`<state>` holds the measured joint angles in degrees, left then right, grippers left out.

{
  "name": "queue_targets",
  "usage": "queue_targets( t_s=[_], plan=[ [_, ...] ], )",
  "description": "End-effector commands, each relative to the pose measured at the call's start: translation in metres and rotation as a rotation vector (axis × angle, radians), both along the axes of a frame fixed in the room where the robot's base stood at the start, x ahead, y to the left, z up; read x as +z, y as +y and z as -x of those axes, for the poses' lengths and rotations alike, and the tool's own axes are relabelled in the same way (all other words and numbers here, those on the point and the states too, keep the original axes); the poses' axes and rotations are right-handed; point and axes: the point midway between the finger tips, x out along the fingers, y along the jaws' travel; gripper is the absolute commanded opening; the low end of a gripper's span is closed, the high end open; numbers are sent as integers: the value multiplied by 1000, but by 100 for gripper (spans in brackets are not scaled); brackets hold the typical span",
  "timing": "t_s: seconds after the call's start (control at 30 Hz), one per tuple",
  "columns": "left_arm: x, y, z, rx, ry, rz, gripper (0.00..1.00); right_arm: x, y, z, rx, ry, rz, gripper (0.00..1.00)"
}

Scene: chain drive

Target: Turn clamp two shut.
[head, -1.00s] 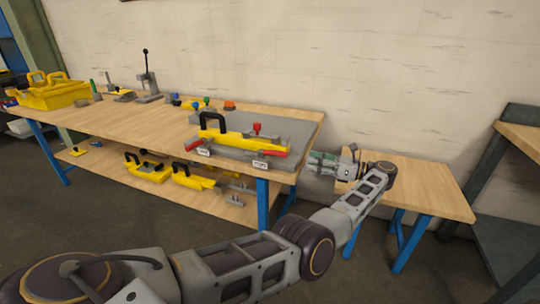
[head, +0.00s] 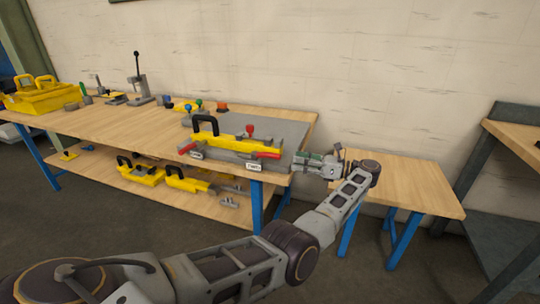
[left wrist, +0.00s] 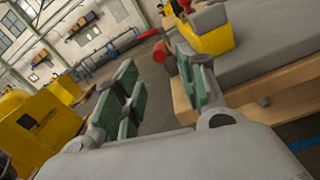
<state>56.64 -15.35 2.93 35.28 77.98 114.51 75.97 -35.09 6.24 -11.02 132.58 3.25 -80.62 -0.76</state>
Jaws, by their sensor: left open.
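A yellow fixture (head: 222,143) with a black handle lies on a grey plate (head: 285,130) at the right end of the long bench. One red clamp lever (head: 268,155) is at its right front end, and another red lever (head: 186,148) is at its left end. I cannot read which is clamp two. My left gripper (head: 304,158) is open and empty, just right of the right lever. In the left wrist view, a red lever end (left wrist: 160,52) shows beyond the gap between the green-padded fingers (left wrist: 162,92), apart from them.
A yellow tote (head: 40,97) and a lever press (head: 139,85) stand at the bench's left. Yellow parts (head: 140,172) lie on the lower shelf (head: 105,168).

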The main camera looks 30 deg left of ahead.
Motion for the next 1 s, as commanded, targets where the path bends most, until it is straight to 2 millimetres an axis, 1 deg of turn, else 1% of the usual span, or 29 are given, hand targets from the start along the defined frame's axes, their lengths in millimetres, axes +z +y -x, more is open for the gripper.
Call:
queue_targets(
  t_s=[0.2, 0.47, 0.73, 0.83, 1.0],
  plan=[
    [0, 15, 4, -2, -1, -1, 41, -9, -1, 0, -1, 16, 6, 51],
    [0, 35, 9, -2, 0, -1, 41, -11, -2, -4, -2, 16, 12, 51],
    [0, 60, 15, -2, -1, -1, 41, -16, -3, -3, -3, 24, 15, 51],
    [0, 72, 18, 0, 0, -2, 41, -19, -3, -2, -2, 31, 18, 51],
    [0, 90, 22, -3, 1, -2, 41, -20, -4, -1, -3, 31, 18, 51]
  ],
)
